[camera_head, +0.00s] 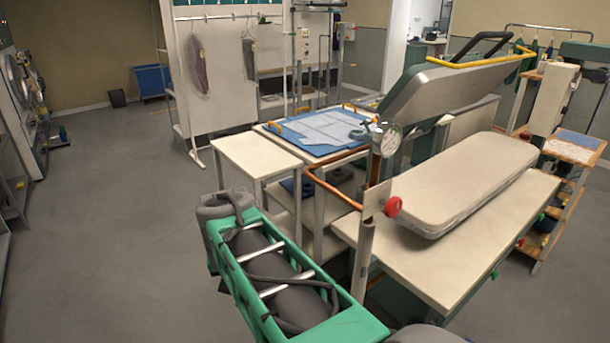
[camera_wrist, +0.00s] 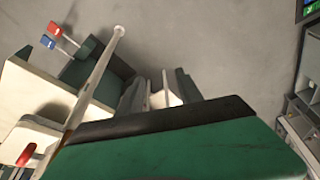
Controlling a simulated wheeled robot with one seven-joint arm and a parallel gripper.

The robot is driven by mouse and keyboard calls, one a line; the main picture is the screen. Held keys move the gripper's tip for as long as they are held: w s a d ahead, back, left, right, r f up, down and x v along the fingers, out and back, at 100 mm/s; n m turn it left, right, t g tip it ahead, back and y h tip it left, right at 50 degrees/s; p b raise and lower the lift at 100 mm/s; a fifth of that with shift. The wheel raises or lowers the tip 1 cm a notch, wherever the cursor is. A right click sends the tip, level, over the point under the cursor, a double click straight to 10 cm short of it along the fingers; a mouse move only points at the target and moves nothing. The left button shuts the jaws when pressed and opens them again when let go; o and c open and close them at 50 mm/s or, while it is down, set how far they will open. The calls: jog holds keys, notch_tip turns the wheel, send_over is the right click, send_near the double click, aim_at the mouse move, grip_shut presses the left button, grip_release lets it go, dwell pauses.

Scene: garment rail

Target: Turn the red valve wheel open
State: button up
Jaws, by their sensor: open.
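The red valve wheel (camera_head: 393,206) is small and round. It sits on a pale plate on an upright post at the left front corner of the press table in the head view. A red part (camera_wrist: 26,155) shows at the lower left of the wrist view; I cannot tell for sure that it is the same wheel. My gripper (camera_wrist: 162,88) is open in the wrist view, with grey floor behind it and nothing seen between its fingers. It is apart from the red part. The head view does not clearly show my gripper; my green arm is left of the post.
A copper pipe (camera_head: 335,190) and a round gauge (camera_head: 390,139) are close to the wheel. The press table (camera_head: 445,275) carries a padded board (camera_head: 465,180). A white side table (camera_head: 257,155) stands behind my arm. The floor (camera_head: 95,210) at left is clear.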

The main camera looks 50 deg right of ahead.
aim_at(393, 200)
jog(key=s+d+r+m+g+p, duration=0.1)
jog(key=s+d+m, duration=0.3)
jog(key=d, duration=1)
jog(key=s+d+r+m+g+h+p, duration=0.1)
jog(key=s+d+m+p, duration=0.2)
jog(key=d, duration=1.1)
jog(key=s+d+r+m+g+h+p, duration=0.1)
jog(key=s+d+m, duration=0.3)
jog(key=d, duration=1)
jog(key=shift+s+d+r+m+p, duration=0.15)
jog(key=shift+s+r+m+p, duration=0.25)
jog(key=shift+m+p, duration=0.5)
jog(key=shift+w+f, duration=0.1)
jog(key=shift+f, duration=0.45)
jog(key=shift+d, duration=0.1)
jog(key=shift+c, duration=0.5)
grip_shut()
